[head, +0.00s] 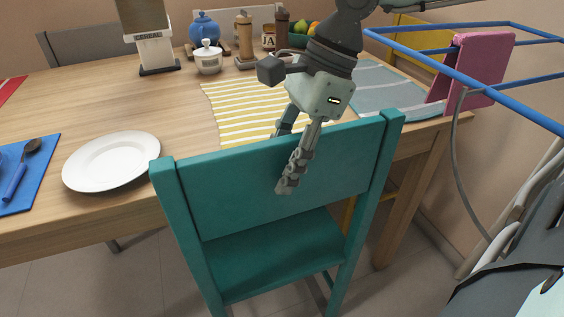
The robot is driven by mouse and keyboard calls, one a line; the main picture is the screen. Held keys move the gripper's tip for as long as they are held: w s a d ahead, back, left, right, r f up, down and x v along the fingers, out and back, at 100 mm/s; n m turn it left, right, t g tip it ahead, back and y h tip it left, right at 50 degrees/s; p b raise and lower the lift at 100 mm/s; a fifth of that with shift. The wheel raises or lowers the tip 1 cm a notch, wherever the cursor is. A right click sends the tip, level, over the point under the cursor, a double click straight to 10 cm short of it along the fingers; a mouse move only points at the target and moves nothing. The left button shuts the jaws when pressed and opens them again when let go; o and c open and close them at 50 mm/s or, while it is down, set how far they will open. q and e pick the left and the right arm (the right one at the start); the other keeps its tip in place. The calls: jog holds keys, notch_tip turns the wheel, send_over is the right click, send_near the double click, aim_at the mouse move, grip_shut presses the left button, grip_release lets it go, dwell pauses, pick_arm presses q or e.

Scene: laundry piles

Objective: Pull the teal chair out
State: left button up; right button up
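The teal chair (270,262) stands at the near long side of the wooden table (150,95), its backrest facing me. My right gripper (288,158) reaches down over the top rail of the backrest from above. One finger lies on the near side of the backrest. The other goes down behind the rail, and its tip is hidden. I cannot tell whether the fingers press on the rail or stand open around it. My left gripper is not in view.
A white plate (112,161) and a yellow-striped placemat (237,112) lie near the table edge by the chair. A blue drying rack (450,72) with a pink cloth (478,72) stands on the right. Tiled floor (120,285) is clear at the left of the chair.

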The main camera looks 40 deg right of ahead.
grip_shut()
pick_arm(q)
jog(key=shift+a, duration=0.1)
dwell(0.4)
